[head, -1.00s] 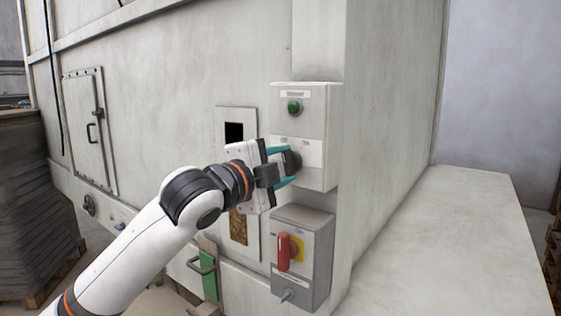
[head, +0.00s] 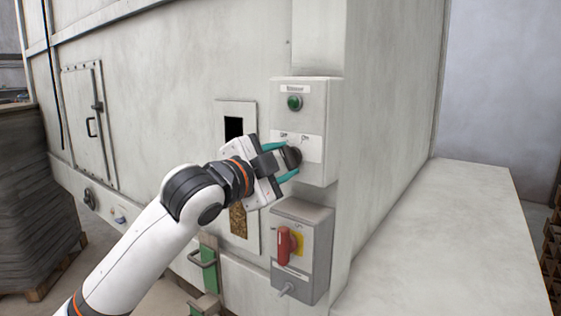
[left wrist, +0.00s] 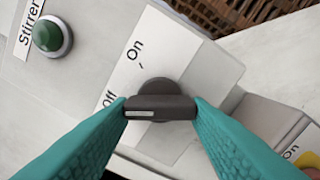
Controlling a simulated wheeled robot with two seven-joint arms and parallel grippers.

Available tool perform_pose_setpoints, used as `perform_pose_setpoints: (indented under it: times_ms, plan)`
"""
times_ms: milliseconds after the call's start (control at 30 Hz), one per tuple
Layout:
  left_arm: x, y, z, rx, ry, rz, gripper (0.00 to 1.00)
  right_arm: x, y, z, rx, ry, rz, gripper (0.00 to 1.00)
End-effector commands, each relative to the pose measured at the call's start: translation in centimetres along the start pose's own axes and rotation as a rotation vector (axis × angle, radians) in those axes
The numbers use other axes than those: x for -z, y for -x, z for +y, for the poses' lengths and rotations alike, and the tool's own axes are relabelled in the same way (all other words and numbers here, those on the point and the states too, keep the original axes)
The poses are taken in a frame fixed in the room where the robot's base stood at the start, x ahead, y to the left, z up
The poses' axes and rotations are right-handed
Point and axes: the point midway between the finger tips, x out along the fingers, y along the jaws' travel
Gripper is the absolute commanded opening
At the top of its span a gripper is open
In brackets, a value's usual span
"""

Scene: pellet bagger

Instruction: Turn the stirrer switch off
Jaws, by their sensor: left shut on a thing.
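The stirrer switch is a dark rotary knob (head: 292,157) on the upper grey control box (head: 310,179), with Off and On printed above it. In the left wrist view the knob (left wrist: 160,108) has a bar grip with a white mark at its left end, on the side of the word Off. My left gripper (head: 283,160) is shut on the knob, its teal fingers at both ends of the bar. In the left wrist view the fingers (left wrist: 161,108) hide part of the label around Off. My right gripper is not in view.
A green button (head: 294,103) sits above the knob under the Stirrer label. A lower box (head: 310,270) carries a red handle (head: 283,246) on a yellow plate, just below my gripper. A pale ledge (head: 440,240) lies right; stacked dark sheets (head: 35,200) stand left.

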Motion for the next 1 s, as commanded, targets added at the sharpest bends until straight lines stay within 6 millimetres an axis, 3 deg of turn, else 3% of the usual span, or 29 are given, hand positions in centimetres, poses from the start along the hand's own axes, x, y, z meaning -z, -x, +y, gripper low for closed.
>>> perform_pose_setpoints:
  times_ms: [67, 100, 200, 567, 667, 1000]
  plan:
    - [0.1, 0.0, -0.2, 0.004, 0.004, 0.001, 0.21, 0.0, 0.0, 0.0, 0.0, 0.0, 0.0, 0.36]
    - [0.1, 0.0, -0.2, 0.004, 0.004, 0.001, 0.48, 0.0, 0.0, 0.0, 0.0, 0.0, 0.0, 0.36]
    - [0.1, 0.0, -0.1, 0.003, 0.003, 0.001, 0.65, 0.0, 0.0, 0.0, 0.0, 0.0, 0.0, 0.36]
    - [0.1, 0.4, -0.1, 0.0, 0.0, 0.0, 0.65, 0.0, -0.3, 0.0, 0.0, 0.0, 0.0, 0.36]
    - [0.2, 1.6, -0.2, -0.002, 0.0, -0.001, 0.65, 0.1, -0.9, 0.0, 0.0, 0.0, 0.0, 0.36]
    - [0.2, 8.7, -0.3, -0.001, -0.002, 0.0, 0.65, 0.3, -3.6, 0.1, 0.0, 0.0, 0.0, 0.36]
